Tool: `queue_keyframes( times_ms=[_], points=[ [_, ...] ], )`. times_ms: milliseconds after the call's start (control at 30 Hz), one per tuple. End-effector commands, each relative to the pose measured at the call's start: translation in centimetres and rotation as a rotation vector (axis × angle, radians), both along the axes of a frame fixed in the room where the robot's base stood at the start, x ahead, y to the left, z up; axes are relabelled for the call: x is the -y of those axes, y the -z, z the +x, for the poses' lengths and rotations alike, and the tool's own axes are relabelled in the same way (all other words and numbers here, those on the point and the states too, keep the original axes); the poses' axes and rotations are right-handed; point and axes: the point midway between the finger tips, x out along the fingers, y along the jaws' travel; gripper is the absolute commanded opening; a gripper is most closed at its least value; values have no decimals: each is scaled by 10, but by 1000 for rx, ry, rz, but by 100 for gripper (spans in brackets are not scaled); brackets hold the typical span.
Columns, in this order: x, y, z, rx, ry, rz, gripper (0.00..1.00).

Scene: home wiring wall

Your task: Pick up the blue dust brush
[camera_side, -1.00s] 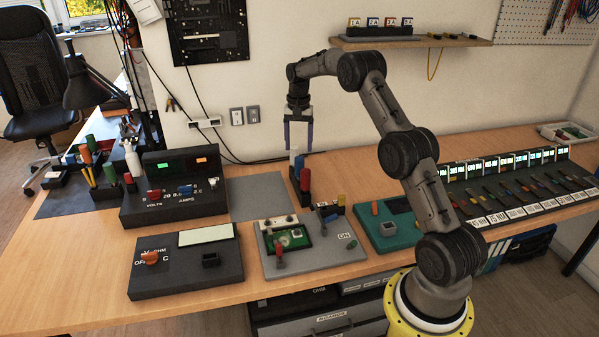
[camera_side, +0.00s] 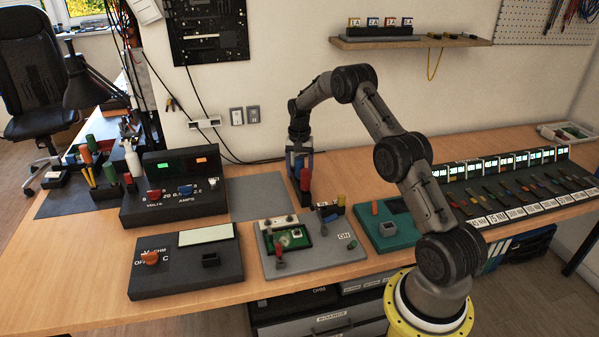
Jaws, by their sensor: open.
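The jaws are open. I cannot tell whether a finger touches the handle. The bristles are not visible.
The grey board (camera_side: 340,252) carries a green circuit board (camera_side: 297,236) and small yellow and dark parts close to the red tool. A black power supply (camera_side: 172,205) stands to the left, a teal box (camera_side: 387,236) to the right. A grey mat (camera_side: 255,193) is bare.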

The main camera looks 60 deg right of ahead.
Motion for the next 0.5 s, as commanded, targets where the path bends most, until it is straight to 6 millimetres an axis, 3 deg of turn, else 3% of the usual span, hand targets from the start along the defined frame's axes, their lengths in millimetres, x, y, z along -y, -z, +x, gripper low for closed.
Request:
queue_keyframes(
  times_ms=[100,500],
  points=[
    [0,0,0,0,0,0,70],
    [0,-1,0,0,0,0,0]
  ],
)
